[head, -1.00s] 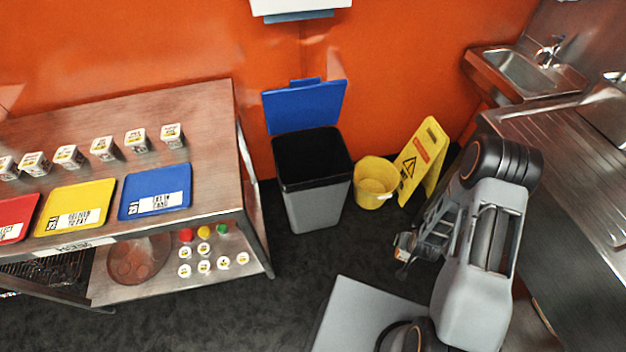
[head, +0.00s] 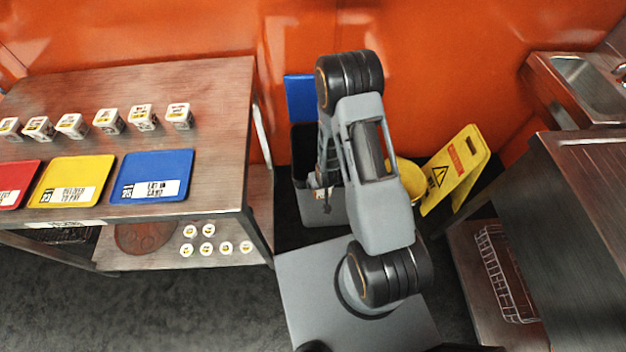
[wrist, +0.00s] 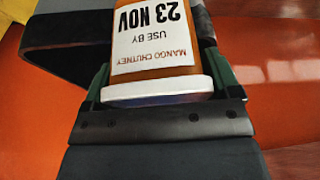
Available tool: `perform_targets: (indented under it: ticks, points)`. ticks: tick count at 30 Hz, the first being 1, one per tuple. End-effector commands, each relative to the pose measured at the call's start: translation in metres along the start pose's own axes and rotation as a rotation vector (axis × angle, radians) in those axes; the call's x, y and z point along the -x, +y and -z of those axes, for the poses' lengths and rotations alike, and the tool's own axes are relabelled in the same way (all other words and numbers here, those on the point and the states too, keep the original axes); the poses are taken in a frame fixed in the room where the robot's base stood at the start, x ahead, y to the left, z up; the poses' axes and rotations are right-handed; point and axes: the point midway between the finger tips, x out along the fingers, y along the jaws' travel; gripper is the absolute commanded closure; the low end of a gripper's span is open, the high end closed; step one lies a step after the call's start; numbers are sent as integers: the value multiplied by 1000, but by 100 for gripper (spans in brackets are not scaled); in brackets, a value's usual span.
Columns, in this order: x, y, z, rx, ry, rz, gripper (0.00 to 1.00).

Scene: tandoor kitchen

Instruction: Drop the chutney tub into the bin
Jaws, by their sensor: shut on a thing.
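My gripper (wrist: 155,92) is shut on the chutney tub (wrist: 155,40), an orange tub with a white lid. Its label reads mango chutney, use by 23 Nov, and appears upside down in the wrist view. The bin (head: 322,208) is grey with a black rim, and its blue lid (head: 300,98) stands open against the orange wall. In the head view my arm covers much of the bin. My gripper (head: 321,188) is in front of or over the bin opening there; the exact height cannot be told.
A steel table (head: 215,90) at left holds several small labelled tubs and red, yellow and blue trays (head: 150,165). A yellow bucket (head: 408,178) and a yellow wet-floor sign (head: 456,170) stand right of the bin. A sink (head: 590,80) and steel counter are at right.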

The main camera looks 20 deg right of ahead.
Motion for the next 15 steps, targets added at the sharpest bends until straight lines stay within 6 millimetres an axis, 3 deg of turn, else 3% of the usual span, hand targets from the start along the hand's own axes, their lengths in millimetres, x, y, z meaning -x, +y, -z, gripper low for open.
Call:
perform_targets:
  ticks: [1, 3, 10, 15]
  points:
    - [-18, 0, 4, 0, 12, 0, 51]
    - [-24, -2, 12, 4, 13, 3, 51]
    - [-21, -11, 31, 23, 8, 11, 51]
    - [-19, -7, 39, 15, 3, 4, 51]
